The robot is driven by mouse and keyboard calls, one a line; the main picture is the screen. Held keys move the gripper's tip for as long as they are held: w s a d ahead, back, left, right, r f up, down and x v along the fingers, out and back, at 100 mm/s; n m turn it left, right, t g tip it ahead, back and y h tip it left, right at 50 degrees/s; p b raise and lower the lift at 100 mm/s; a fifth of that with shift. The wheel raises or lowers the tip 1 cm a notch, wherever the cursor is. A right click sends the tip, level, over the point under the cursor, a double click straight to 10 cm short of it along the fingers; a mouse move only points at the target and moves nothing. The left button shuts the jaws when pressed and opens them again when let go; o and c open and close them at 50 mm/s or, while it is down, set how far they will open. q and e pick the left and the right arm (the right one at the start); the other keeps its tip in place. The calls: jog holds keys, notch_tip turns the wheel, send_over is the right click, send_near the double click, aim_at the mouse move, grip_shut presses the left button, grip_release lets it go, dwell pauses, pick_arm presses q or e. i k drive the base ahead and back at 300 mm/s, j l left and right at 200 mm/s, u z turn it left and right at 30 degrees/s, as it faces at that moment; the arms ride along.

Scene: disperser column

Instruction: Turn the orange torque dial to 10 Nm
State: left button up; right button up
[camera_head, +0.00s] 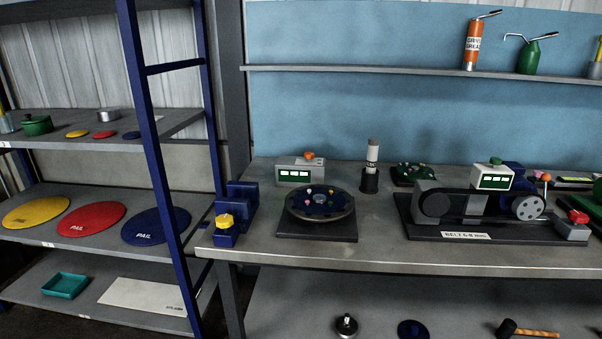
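An orange knob (309,156), which looks like the torque dial, sits on top of a grey box (287,165) at the back left of the workbench. The box has a white-and-green display on its front. The markings and the dial's setting are too small to read. A round dark disc fixture (320,207) with several coloured pegs stands just in front of the box. Neither of my grippers shows in the head view.
A blue vise-like block with a yellow knob (225,221) stands at the workbench's left end. A white-topped cylinder (372,160) stands right of the box. A belt rig (470,208) fills the right. A blue-framed shelf (150,130) is at left. Bare bench (375,245) lies in front.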

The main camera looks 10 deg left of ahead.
aim_at(310, 156)
jog(key=i+j+z, duration=0.2)
jog(key=i, duration=0.25)
jog(key=i+j+z, duration=0.2)
jog(key=i, duration=0.25)
jog(key=i+j+z, duration=0.2)
jog(key=i+j, duration=0.15)
jog(key=i, duration=0.1)
